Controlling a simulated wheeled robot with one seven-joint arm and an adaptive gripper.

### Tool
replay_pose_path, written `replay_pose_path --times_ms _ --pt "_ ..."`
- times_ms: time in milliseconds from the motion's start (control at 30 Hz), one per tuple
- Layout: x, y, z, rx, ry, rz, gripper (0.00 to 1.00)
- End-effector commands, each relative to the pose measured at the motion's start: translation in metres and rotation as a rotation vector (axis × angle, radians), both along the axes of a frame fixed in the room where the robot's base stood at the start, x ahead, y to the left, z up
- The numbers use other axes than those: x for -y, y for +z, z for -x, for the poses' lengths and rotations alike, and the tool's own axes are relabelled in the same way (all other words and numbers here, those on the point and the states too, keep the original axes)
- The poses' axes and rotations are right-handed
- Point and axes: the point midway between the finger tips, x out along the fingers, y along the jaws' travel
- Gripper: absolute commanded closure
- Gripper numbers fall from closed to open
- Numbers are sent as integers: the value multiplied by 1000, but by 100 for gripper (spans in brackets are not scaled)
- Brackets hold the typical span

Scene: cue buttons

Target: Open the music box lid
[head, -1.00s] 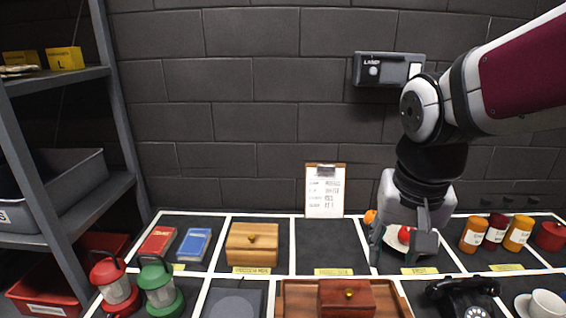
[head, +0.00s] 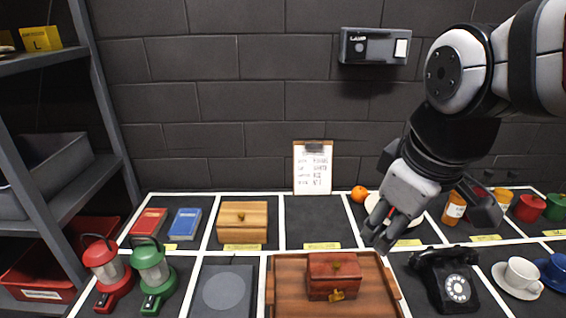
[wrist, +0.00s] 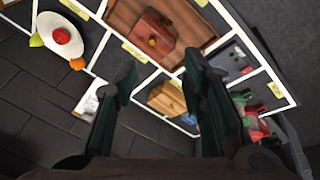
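A reddish-brown wooden box (head: 335,278) with a gold knob and a gold front clasp sits closed on a brown wooden tray (head: 285,302). A lighter wooden box (head: 242,222) with a small knob sits closed in the row behind, to the left. I cannot read which one is the music box. Both boxes also show in the wrist view, the reddish one (wrist: 156,32) at the top and the lighter one (wrist: 168,99) beyond the fingers. My gripper (head: 377,227) is above the table, right of and behind the reddish box, its fingers apart with nothing between them (wrist: 158,78).
A black telephone (head: 450,282) stands right of the tray. A plate (head: 372,203) is partly hidden behind my gripper, with an orange (head: 359,193) beside it. Red (head: 106,268) and green (head: 152,272) lanterns stand at left. The cell before the clipboard (head: 312,168) is empty.

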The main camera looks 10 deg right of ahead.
Motion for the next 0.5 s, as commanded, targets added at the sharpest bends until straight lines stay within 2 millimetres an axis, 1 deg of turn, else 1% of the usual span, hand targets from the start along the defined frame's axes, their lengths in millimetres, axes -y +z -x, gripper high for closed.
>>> replay_pose_path --times_ms 33,167,267,367,500 --pt "0 -3 -12 -34 104 34 62" --pt "0 -14 -42 -101 399 116 62" --pt "-1 -26 -65 -150 632 164 62" --pt "-2 -42 -87 -192 867 199 62" --pt "-3 -70 -115 -239 1187 228 62"
